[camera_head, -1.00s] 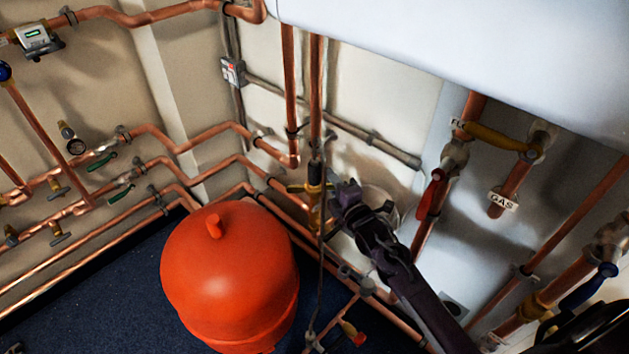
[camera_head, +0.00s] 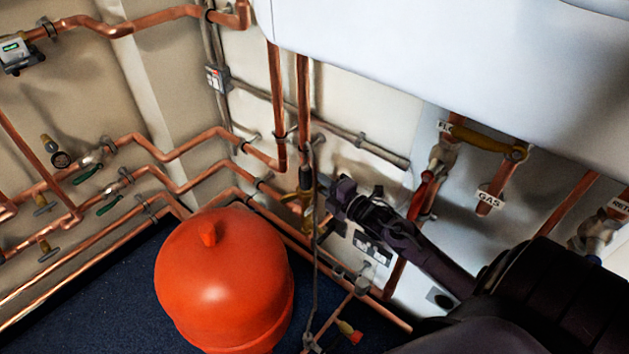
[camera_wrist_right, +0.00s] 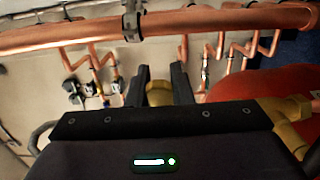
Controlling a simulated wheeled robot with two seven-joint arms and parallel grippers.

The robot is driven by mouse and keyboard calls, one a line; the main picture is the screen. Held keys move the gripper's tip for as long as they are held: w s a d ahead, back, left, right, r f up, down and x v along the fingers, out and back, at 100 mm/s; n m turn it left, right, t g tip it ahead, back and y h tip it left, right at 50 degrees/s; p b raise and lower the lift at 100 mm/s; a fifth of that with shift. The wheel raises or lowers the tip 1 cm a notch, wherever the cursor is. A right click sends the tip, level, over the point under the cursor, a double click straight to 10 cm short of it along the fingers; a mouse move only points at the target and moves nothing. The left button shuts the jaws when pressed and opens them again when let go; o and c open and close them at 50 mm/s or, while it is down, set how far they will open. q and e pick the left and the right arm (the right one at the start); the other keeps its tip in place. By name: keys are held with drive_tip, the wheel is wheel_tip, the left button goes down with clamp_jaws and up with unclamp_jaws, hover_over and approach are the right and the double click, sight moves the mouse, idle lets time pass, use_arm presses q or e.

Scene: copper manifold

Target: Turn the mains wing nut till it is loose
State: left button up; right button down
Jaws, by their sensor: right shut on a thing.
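A brass valve with a wing-shaped piece (camera_head: 298,197) sits on a vertical copper pipe behind the red tank. My right gripper (camera_head: 335,194) comes from the right and has its fingers at this valve; in the head view its jaws partly hide what they hold. In the right wrist view, the two dark fingers (camera_wrist_right: 161,82) stand on either side of a brass piece (camera_wrist_right: 158,94), which I take as the wing nut. The gripper is shut on it. How far the nut is turned cannot be told. My left gripper is not in view.
A red tank (camera_head: 222,280) stands just left of the valve. A thin dark cable hangs in front of the pipe. A white boiler casing (camera_head: 440,60) overhangs at the upper right.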

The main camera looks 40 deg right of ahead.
drive_tip(key=shift+f, duration=0.2)
drive_tip(key=c, duration=1.3)
unclamp_jaws()
drive_tip(key=shift+r, duration=0.1)
drive_tip(key=shift+s, duration=0.1)
drive_tip(key=s, duration=0.3)
drive_tip(key=s+d, duration=0.1)
drive_tip(key=s, duration=0.3)
drive_tip(key=shift+s+d+p, duration=0.2)
drive_tip(key=shift+s+p, duration=0.05)
drive_tip(key=shift+p, duration=0.15)
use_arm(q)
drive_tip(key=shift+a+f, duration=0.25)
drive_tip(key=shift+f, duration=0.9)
use_arm(e)
drive_tip(key=shift+c, duration=0.2)
